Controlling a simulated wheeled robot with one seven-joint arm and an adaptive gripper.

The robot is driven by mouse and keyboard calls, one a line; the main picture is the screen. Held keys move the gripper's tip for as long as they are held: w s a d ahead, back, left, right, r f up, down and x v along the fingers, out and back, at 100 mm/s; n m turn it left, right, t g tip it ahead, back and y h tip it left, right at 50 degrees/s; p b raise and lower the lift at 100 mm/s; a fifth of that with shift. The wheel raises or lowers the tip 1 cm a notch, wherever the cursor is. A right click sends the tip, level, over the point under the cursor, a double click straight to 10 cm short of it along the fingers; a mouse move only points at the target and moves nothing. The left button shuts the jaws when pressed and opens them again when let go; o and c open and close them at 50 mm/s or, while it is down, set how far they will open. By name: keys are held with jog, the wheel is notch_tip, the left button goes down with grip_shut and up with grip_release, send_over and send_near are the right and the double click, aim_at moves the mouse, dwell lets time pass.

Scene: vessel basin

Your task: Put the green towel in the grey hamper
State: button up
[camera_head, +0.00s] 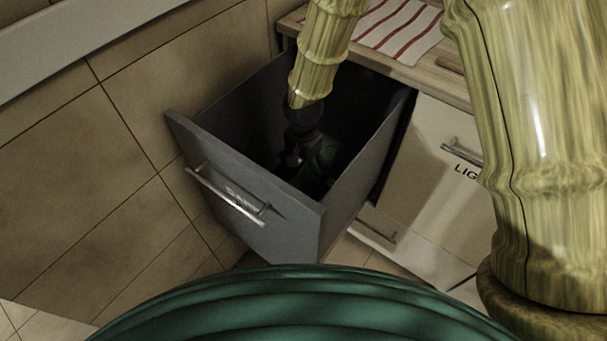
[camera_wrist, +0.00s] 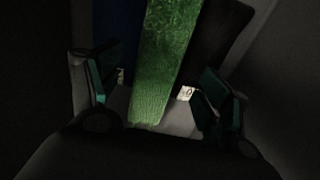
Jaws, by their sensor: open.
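The green towel (camera_wrist: 168,45) shows as a bright textured strip in the wrist view, running down between my two fingers. My gripper (camera_wrist: 154,85) is open, with a gap on each side of the towel. In the head view my gripper (camera_head: 305,160) reaches down inside the dark grey pull-out bin (camera_head: 265,225), which seems to be the grey hamper. Dark green shows beside it there, but I cannot tell towel from gripper parts. Shadow hides most of the bin's inside.
A dark blue item (camera_wrist: 116,35) and a black item (camera_wrist: 212,35) flank the towel. A striped cloth (camera_head: 395,25) lies on the wooden counter (camera_head: 430,85). A white drawer front marked "LIG" (camera_head: 440,185) stands right of the bin. A tiled wall (camera_head: 80,180) is close on the left.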

aim_at(303, 181)
notch_tip(303, 181, up, 7)
dwell(0.3)
jog(key=shift+f, duration=0.1)
dwell(1.2)
